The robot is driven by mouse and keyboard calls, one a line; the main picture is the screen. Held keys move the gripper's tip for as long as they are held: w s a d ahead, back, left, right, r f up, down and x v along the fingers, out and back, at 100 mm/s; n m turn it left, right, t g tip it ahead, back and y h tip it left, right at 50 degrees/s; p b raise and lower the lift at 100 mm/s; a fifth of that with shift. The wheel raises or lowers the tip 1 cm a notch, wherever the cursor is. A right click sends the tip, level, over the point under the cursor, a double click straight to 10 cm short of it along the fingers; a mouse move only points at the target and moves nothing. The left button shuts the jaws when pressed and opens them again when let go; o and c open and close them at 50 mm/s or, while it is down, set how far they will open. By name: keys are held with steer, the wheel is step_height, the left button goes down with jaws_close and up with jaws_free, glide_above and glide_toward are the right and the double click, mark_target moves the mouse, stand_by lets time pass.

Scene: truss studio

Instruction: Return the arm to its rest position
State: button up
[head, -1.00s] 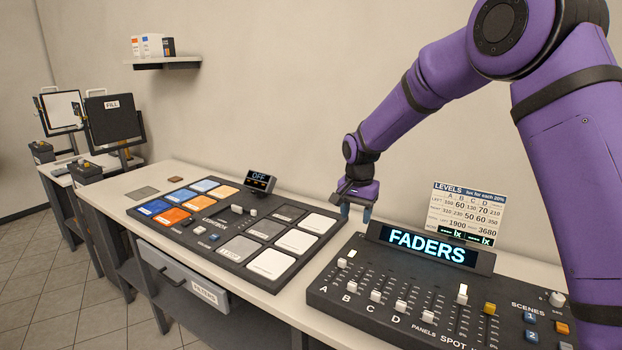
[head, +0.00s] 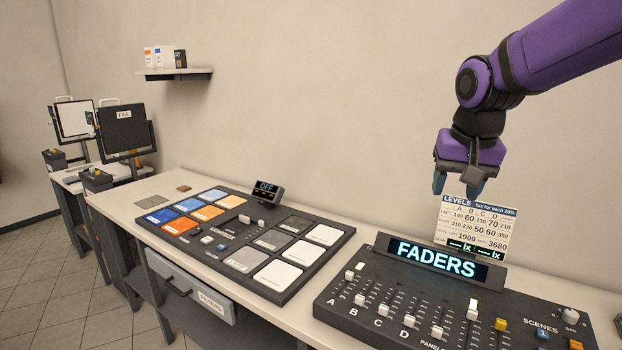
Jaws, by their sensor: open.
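My purple arm (head: 575,50) comes in from the upper right of the head view. My gripper (head: 457,190) hangs from it, pointing down, with its two fingers apart and nothing between them. It is in the air above the fader console (head: 440,300), and in the picture its fingertips overlap the top left of the levels card (head: 478,228). I cannot tell how far it is from the card in depth. The lit FADERS display (head: 436,261) stands below it at the back of the console.
A panel with coloured and white pads (head: 240,240) lies on the bench left of the console, with a small OFF display (head: 266,191) behind it. A drawer (head: 190,286) is under the bench. A wall shelf (head: 175,74) and a FILL lamp (head: 125,130) are at the left.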

steer(key=s+d+n+t, duration=0.1)
steer(key=s+d, duration=0.1)
steer(key=s, duration=0.8)
steer(key=s+d+n+t, duration=0.1)
steer(key=s+d, duration=0.2)
steer(key=s, duration=0.8)
steer(key=shift+d+r+n, duration=0.15)
steer(key=shift+r+n, duration=0.05)
steer(key=shift+n, duration=0.2)
steer(key=shift+w, duration=0.15)
stand_by(0.7)
